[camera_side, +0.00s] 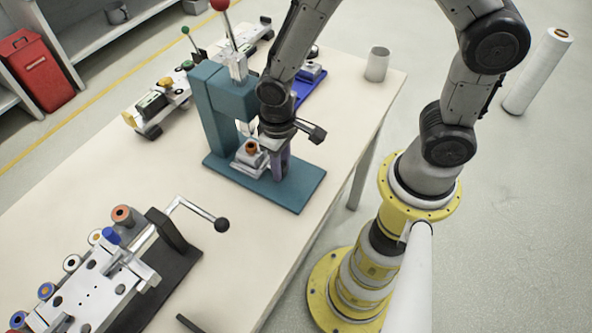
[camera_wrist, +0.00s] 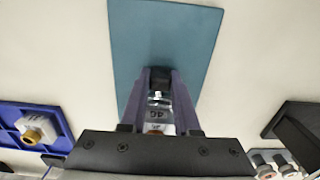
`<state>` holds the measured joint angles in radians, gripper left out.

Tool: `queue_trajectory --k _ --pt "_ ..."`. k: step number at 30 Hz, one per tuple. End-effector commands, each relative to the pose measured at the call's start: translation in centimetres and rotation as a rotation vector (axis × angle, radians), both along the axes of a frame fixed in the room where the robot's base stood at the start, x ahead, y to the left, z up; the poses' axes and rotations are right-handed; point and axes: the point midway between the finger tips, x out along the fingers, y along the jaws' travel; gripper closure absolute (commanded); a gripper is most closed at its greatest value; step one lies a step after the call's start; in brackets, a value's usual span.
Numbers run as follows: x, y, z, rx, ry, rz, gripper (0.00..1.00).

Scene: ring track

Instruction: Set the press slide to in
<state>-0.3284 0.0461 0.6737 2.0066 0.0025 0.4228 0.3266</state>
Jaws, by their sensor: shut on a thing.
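The teal press (camera_side: 222,100) stands on the table, with a red-knobbed lever on top. Its flat teal base plate (camera_side: 296,196) extends toward the table's front edge, and it also shows in the wrist view (camera_wrist: 165,35). The press slide (camera_side: 252,158) is a light metal block with an orange-brown ring on it, low at the press opening. My gripper (camera_side: 281,168) points down over the base plate, beside the slide. In the wrist view my gripper (camera_wrist: 160,78) has its two purple fingers shut on the slide's dark front end. The fingers partly hide the slide.
A fixture with a black-knobbed crank (camera_side: 221,224) sits at the front left. A blue tray (camera_side: 311,88) and a light cup (camera_side: 377,64) are behind and right of the press. Another long fixture (camera_side: 165,97) lies at the back left. The table between the press and the crank fixture is clear.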

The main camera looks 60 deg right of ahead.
Motion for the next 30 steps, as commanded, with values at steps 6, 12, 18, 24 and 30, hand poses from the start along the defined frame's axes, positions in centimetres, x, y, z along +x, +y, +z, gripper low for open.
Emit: queue_trajectory --k 6,12,18,24,30 --pt "0.7 0.1 0.2 0.004 -0.019 0.001 1.00" --pt "0.7 0.0 0.1 0.004 -0.017 0.001 0.45" --pt "0.5 0.0 0.1 0.002 -0.012 0.001 0.40" --pt "0.5 0.0 0.5 0.003 -0.012 0.001 0.40" --pt "0.5 0.1 3.4 0.004 -0.016 0.001 0.40"
